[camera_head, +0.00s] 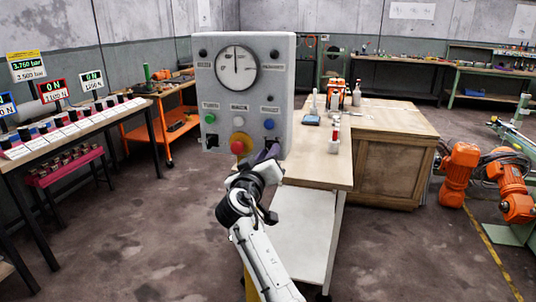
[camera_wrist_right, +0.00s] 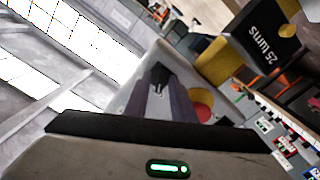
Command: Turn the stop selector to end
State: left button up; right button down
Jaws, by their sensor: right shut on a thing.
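The grey control panel (camera_head: 276,100) stands upright in front of me, with a round dial, small lamps and buttons on its face. My right gripper (camera_head: 272,150) reaches its lower right corner from below. In the right wrist view the gripper (camera_wrist_right: 160,88) is shut on a small black knob (camera_wrist_right: 157,73), which I take to be the stop selector. The fingers cover the knob in the head view, so its pointing direction cannot be read. A red mushroom button (camera_head: 238,147) on yellow sits just left of the fingers. My left gripper is out of view.
Another black switch (camera_head: 212,141) is at the panel's lower left, under green, white and blue buttons. A wooden-topped bench (camera_head: 390,119) stands behind to the right. A table with several displays (camera_head: 60,133) is at left. Orange robot arms (camera_head: 459,176) stand far right.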

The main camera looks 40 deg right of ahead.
jog(key=shift+f, duration=0.1)
jog(key=c, duration=1.9)
grip_release()
jog(key=shift+o, duration=0.2)
jog(key=v, duration=1)
jog(key=shift+s+b, duration=0.2)
jog(key=shift+b, duration=0.25)
